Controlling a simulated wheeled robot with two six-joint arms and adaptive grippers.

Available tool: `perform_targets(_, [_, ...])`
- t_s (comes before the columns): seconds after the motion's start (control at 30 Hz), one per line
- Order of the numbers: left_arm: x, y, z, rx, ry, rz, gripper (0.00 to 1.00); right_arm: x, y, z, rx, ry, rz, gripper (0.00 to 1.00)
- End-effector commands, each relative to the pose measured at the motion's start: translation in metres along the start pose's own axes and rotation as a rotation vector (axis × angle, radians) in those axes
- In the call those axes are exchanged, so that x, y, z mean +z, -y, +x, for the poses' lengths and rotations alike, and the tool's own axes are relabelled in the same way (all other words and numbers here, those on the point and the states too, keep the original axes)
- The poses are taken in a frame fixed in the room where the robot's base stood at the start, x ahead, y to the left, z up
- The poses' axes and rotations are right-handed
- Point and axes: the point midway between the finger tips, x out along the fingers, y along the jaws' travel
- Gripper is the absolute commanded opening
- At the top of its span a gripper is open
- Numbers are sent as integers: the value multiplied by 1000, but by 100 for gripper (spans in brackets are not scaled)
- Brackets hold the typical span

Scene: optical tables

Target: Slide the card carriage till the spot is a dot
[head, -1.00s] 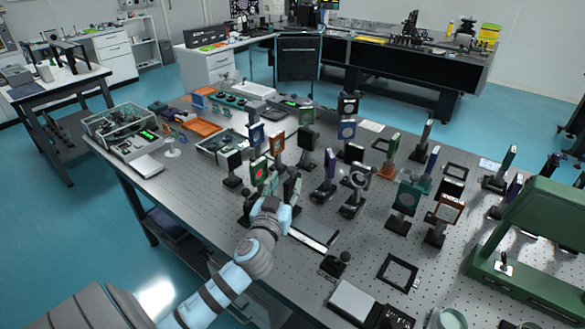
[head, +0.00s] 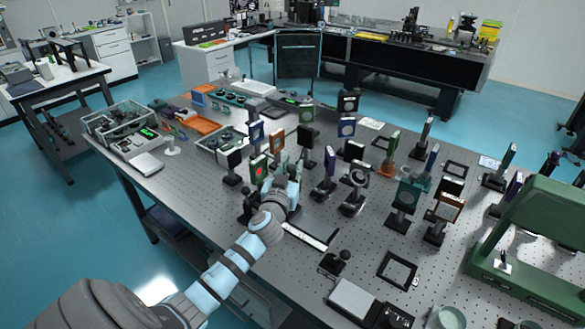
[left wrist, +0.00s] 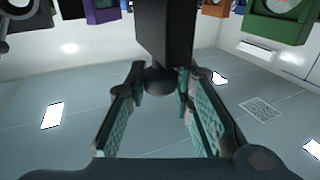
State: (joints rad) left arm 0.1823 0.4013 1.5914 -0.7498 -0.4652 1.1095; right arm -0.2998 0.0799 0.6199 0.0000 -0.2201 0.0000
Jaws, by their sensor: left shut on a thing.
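My left gripper (head: 284,182) reaches over the front of the perforated table (head: 215,218), among the upright mounts. In the left wrist view its two green-padded fingers (left wrist: 160,95) are around a dark post with a rounded end (left wrist: 158,76), and they are shut on it. I take this post to be the handle of the card carriage. A green-framed card (head: 259,178) with a red spot (head: 259,169) stands just left of the gripper in the head view. The spot looks like a small blob; its exact shape is too small to tell. My right gripper is not in view.
A pale scale strip (head: 304,236) lies in front of the gripper, with a black knob (head: 344,256) near its right end. Several mounted optics crowd behind and right, including a ring mount (head: 358,174). A green housing (head: 535,250) stands at far right.

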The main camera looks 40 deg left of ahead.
Motion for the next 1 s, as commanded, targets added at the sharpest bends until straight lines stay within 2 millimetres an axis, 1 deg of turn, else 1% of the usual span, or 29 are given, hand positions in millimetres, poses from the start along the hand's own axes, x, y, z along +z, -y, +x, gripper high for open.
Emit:
perform_targets(0.17, [0,0,0,0,0,0,0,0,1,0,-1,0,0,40])
perform_targets(0.23, [1,-3,-1,1,0,-1,0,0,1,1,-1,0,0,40])
perform_targets(0.43, [2,-26,-10,1,1,-3,0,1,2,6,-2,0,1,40])
perform_targets(0.67, [0,-25,-11,-1,1,1,0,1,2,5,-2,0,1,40])
perform_targets(0.7, [0,-25,-11,-1,1,1,23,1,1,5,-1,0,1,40])
perform_targets(0.77, [0,-25,-11,-1,1,1,33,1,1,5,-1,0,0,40])
perform_targets(0.8, [0,-25,-11,-1,1,1,39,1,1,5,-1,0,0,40])
perform_targets(0.83, [0,-26,-11,-1,1,1,41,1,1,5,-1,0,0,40])
perform_targets(1.0, [0,-26,-11,0,0,0,41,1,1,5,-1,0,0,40])
